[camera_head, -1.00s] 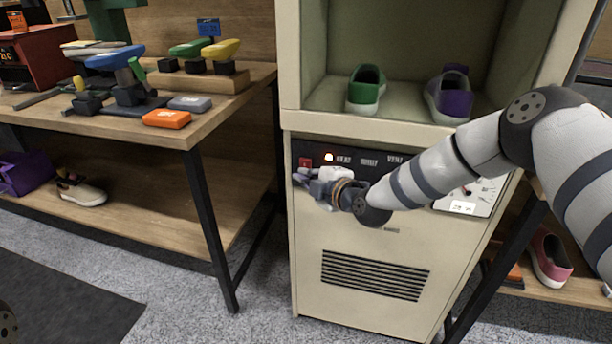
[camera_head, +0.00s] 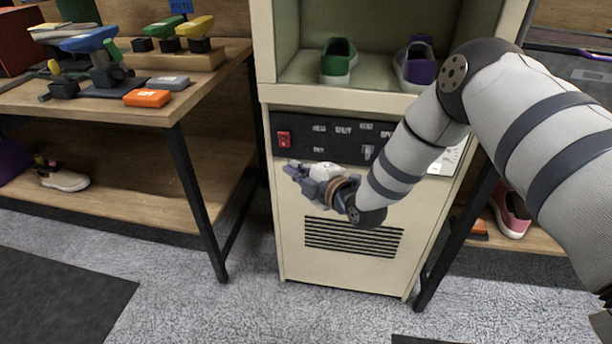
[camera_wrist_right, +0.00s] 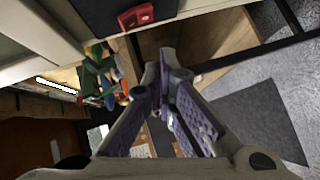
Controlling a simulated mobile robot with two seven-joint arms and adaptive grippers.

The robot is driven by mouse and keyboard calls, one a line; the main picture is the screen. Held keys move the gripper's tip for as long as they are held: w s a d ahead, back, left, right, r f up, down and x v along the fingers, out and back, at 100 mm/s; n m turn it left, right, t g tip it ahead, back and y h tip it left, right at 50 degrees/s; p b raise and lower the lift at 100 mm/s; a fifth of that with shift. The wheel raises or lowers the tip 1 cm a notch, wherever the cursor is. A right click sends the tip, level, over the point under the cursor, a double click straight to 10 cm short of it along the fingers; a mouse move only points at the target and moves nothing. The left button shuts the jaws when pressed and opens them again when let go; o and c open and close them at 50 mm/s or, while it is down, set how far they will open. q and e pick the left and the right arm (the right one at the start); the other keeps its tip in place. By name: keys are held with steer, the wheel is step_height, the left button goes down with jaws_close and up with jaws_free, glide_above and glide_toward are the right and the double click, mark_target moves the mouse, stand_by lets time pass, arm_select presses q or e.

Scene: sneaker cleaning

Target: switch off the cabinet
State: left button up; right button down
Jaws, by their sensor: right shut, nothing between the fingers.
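The beige cabinet (camera_head: 340,262) stands in the middle of the head view, with a black control panel (camera_head: 300,150) below its open compartment. A red switch (camera_head: 284,139) is at the panel's left end. It also shows at the top of the right wrist view (camera_wrist_right: 136,16). No indicator lamp looks lit on the panel. My right gripper (camera_head: 291,171) is shut and empty, just below the switch and apart from it. Its purple-padded fingers show in the right wrist view (camera_wrist_right: 172,72). My left gripper is out of view.
A green shoe (camera_head: 338,61) and a purple shoe (camera_head: 415,65) stand in the cabinet's compartment. A wooden workbench (camera_head: 150,113) with brushes and an orange block (camera_head: 147,98) is at left. A pink shoe (camera_head: 511,212) sits on a low shelf at right.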

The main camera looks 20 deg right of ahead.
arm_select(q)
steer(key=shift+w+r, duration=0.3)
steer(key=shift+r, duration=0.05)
arm_select(e)
steer(key=v, duration=0.2)
steer(key=f+v, duration=0.1)
steer(key=shift+s+r, duration=0.2)
steer(key=shift+s, duration=0.3)
steer(key=s+a+f+m+g+p, duration=0.1)
steer(key=s+f+m+g, duration=0.3)
steer(key=s, duration=0.5)
steer(key=s+a+f+m+g+h, duration=0.1)
steer(key=s+f+m+g, duration=0.2)
steer(key=s+f, duration=0.45)
steer(key=s+a+f+m+g+p, duration=0.1)
steer(key=s+f+m+g, duration=0.3)
steer(key=s, duration=0.6)
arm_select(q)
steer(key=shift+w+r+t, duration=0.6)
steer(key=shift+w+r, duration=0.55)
arm_select(e)
steer(key=s+d+m+g+h, duration=0.2)
steer(key=s+m+g, duration=0.4)
steer(key=s, duration=1.8)
steer(key=shift+s+d+r+m, duration=0.15)
steer(key=shift+d+r+m, duration=0.2)
steer(key=shift+m, duration=0.35)
